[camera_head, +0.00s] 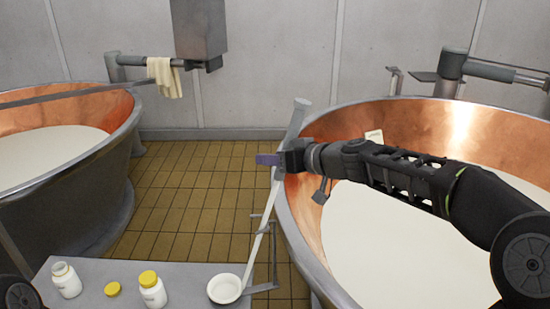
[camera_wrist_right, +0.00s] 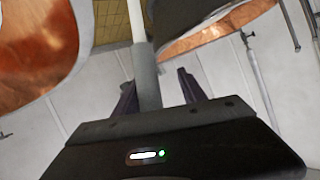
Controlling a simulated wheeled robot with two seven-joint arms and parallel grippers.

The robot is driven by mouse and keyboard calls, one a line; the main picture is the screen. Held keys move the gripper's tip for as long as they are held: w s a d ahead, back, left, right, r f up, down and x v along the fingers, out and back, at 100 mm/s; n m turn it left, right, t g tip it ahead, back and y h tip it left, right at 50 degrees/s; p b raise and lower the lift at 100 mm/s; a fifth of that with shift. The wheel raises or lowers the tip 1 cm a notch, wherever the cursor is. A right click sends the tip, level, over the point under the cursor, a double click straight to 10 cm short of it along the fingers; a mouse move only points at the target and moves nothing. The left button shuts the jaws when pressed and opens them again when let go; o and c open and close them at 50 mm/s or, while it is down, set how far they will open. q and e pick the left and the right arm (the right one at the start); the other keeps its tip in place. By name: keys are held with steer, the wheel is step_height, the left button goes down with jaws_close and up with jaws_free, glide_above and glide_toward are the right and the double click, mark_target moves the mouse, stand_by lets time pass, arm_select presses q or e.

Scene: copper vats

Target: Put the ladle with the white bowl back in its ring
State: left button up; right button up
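The ladle stands tilted, its white bowl (camera_head: 225,289) low at the near bench edge. Its pale shaft (camera_head: 258,236) rises to a grey grip (camera_head: 298,118). A thin grey bracket (camera_head: 274,256) stands beside the shaft; I cannot make out its ring clearly or whether the shaft is inside it. My right gripper (camera_head: 268,160) is at the upper handle, beside the right vat's rim. In the right wrist view the grey grip (camera_wrist_right: 147,78) runs between the two fingers (camera_wrist_right: 158,92), with a gap on the right finger's side, so the gripper looks open. My left gripper is out of view.
A grey bench (camera_head: 195,275) holds an open white jar (camera_head: 66,280), a yellow lid (camera_head: 112,289) and a yellow-capped jar (camera_head: 151,290). Copper vats of white liquid stand left (camera_head: 100,185) and right (camera_head: 305,240). Tiled floor (camera_head: 190,195) lies between them.

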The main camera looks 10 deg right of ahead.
steer(key=shift+s+d+r, duration=0.1)
steer(key=shift+s+d, duration=0.15)
steer(key=shift+s, duration=0.15)
steer(key=b+v, duration=0.1)
steer(key=v, duration=0.6)
steer(key=shift+b, duration=0.4)
steer(key=shift+a, duration=0.1)
